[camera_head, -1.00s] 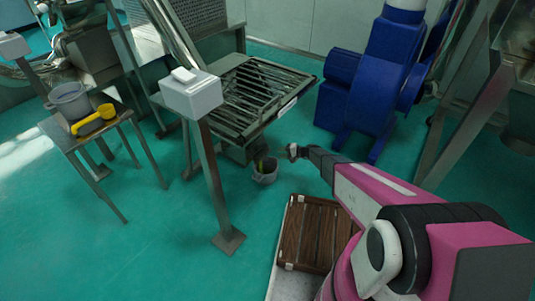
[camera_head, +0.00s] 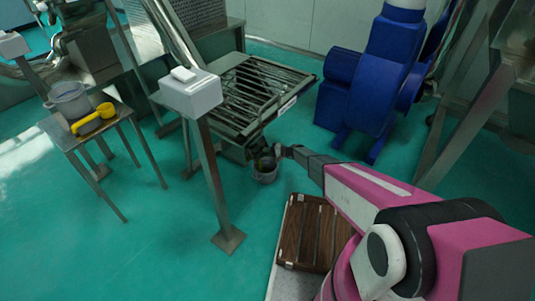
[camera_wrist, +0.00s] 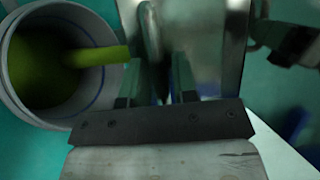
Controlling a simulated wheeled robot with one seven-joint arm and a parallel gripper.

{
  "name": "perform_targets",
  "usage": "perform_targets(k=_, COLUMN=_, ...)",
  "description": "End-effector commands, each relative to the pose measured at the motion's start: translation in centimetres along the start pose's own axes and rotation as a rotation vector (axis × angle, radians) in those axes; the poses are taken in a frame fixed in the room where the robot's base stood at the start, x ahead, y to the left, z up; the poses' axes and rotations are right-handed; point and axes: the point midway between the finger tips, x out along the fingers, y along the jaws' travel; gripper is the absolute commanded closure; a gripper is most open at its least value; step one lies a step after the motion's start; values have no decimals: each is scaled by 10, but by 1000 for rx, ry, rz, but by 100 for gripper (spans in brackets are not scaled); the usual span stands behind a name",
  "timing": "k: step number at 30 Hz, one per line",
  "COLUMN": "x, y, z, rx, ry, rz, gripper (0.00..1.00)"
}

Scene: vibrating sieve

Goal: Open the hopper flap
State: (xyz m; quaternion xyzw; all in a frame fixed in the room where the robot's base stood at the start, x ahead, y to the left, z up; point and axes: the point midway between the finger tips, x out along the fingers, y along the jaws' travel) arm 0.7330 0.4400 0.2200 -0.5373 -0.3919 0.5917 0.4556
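In the wrist view a shiny metal panel (camera_wrist: 212,45) lies just ahead of my gripper (camera_wrist: 158,88). The fingers are apart, and I see no firm grip on the bar. I cannot tell for sure whether this panel is the hopper flap. In the head view my gripper (camera_head: 281,151) is under the front corner of the slatted metal sieve (camera_head: 240,125), and the flap cannot be made out there.
A grey bucket (camera_head: 265,175) stands on the floor below my gripper; in the wrist view the bucket (camera_wrist: 15,95) holds something yellow-green. A control box on a post (camera_head: 191,93) stands left. A wooden pallet (camera_head: 310,235) lies near my arm. A blue machine (camera_head: 365,85) stands behind.

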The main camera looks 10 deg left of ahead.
Motion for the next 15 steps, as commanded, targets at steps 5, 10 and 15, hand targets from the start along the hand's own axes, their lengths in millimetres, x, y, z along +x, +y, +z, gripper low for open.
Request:
perform_targets(k=5, x=0, y=0, z=0, rx=0, ry=0, rz=0, gripper=100)
perform_targets(k=10, x=-1, y=-1, z=1, rx=3, ry=0, rz=8, gripper=100)
perform_targets(k=15, x=-5, y=-4, z=3, rx=20, ry=0, rz=51, gripper=100)
